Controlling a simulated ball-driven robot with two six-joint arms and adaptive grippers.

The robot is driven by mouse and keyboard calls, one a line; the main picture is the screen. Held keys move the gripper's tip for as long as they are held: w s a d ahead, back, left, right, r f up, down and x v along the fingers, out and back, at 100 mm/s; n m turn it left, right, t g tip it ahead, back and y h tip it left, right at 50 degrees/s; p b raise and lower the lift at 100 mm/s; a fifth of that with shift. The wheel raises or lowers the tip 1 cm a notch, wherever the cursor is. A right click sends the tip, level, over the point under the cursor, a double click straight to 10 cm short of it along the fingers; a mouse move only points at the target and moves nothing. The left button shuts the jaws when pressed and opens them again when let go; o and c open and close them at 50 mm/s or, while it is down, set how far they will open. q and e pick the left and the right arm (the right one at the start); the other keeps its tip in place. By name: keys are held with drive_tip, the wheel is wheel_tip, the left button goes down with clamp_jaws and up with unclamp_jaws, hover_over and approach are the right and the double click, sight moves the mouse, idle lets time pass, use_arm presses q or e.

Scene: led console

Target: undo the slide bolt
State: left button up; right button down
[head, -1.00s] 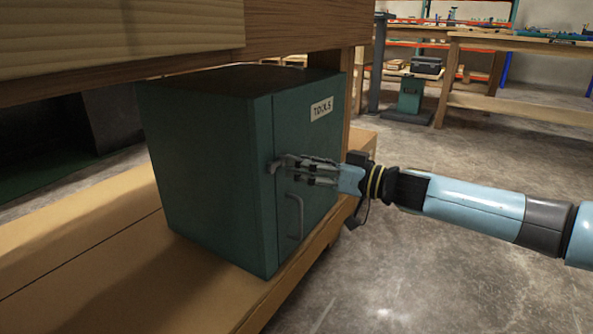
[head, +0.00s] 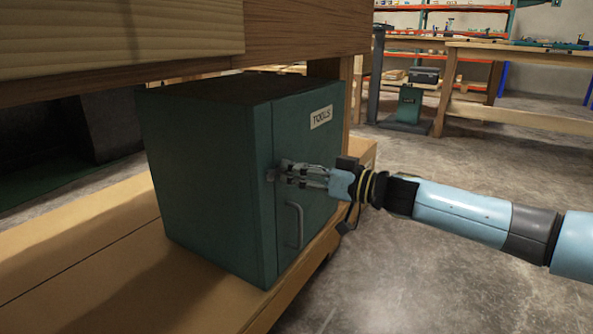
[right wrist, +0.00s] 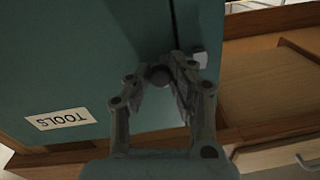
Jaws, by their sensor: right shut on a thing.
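A green cabinet (head: 205,190) with a "TOOLS" label (head: 321,117) has its door (head: 318,150) shut. The slide bolt is at the door's left edge, mostly hidden by my right gripper (head: 281,172). In the right wrist view, the bolt's dark round knob (right wrist: 159,75) sits between the fingertips of my right gripper (right wrist: 165,78), which is shut on it. A small pale metal piece (right wrist: 200,58) shows beside the fingertips at the door edge. How far the bolt is slid cannot be told. My left gripper is not in view.
A door handle (head: 294,226) is just below my right gripper. The cabinet stands on a low wooden shelf (head: 80,240) under a wooden bench top (head: 120,40). Open concrete floor (head: 440,270) lies to the right, with another bench (head: 520,110) farther back.

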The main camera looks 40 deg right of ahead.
idle(0.3)
drive_tip(key=d, duration=0.1)
drive_tip(key=w+d, duration=0.1)
drive_tip(key=shift+w+d, duration=0.1)
drive_tip(key=shift+d, duration=0.2)
drive_tip(key=c, duration=1.1)
unclamp_jaws()
drive_tip(key=shift+d, duration=0.1)
drive_tip(key=shift+c, duration=0.2)
drive_tip(key=v, duration=1.2)
